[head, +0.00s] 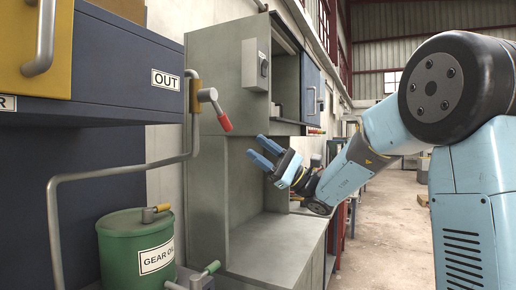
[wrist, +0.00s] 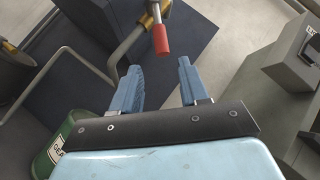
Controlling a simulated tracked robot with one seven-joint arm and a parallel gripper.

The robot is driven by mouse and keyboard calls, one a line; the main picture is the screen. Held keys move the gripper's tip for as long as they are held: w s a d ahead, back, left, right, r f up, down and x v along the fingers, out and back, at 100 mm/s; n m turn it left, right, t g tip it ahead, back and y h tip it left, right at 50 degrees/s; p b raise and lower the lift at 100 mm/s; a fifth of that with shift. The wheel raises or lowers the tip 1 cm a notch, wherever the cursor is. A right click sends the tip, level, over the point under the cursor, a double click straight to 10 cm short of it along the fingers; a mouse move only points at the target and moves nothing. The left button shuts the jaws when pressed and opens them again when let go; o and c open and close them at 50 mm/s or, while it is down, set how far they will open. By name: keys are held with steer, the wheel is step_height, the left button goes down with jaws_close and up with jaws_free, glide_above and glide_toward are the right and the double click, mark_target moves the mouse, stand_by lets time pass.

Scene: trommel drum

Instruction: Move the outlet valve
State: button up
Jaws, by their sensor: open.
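The outlet valve has a grey lever with a red grip (head: 224,122), mounted on the pipe beside the "OUT" label (head: 166,80) in the head view. The lever slants down to the right. In the wrist view its red grip (wrist: 160,40) shows ahead of the fingers, roughly between them and beyond the tips. My gripper (head: 263,148) has blue fingers spread open and empty, to the right of and a little below the grip in the head view. In the wrist view my gripper (wrist: 159,72) is also open. Nothing touches the lever.
A green "GEAR OIL" drum (head: 137,250) stands below the bent grey pipe (head: 110,168). A grey cabinet with a bench (head: 270,245) stands behind my gripper. A dark blue housing (head: 120,60) is at upper left. Open floor (head: 395,220) lies at the right.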

steer(key=shift+w+r+n+g, duration=0.1)
steer(key=shift+r+n+g, duration=0.3)
steer(key=shift+g, duration=0.1)
steer(key=shift+c, duration=0.7)
steer(key=r+n+h, duration=0.1)
steer(key=r+n, duration=0.1)
steer(key=r+n+g+h, duration=0.1)
steer(key=r+n+h, duration=0.1)
steer(key=n, duration=0.1)
steer(key=w+r+n+g+h, duration=0.1)
steer(key=r+n+h, duration=0.1)
steer(key=shift+d+r, duration=0.1)
steer(key=shift+r, duration=0.3)
steer(key=c, duration=0.6)
steer(key=d+r+n+t+h, duration=0.1)
steer(key=r+h, duration=0.1)
steer(key=d+r+n+t+h, duration=0.1)
steer(key=d+r+n+h, duration=0.1)
steer(key=r, duration=0.1)
steer(key=w+d+r+n+t+h, duration=0.1)
steer(key=r+n+h, duration=0.1)
steer(key=r, duration=0.1)
steer(key=shift+d+r+t, duration=0.15)
steer(key=shift+t, duration=0.25)
jaws_close()
steer(key=s+a+f+h, duration=0.1)
steer(key=a+f, duration=0.5)
steer(key=a, duration=0.4)
steer(key=shift+s+a+t, duration=0.15)
steer(key=shift+s+t, duration=0.15)
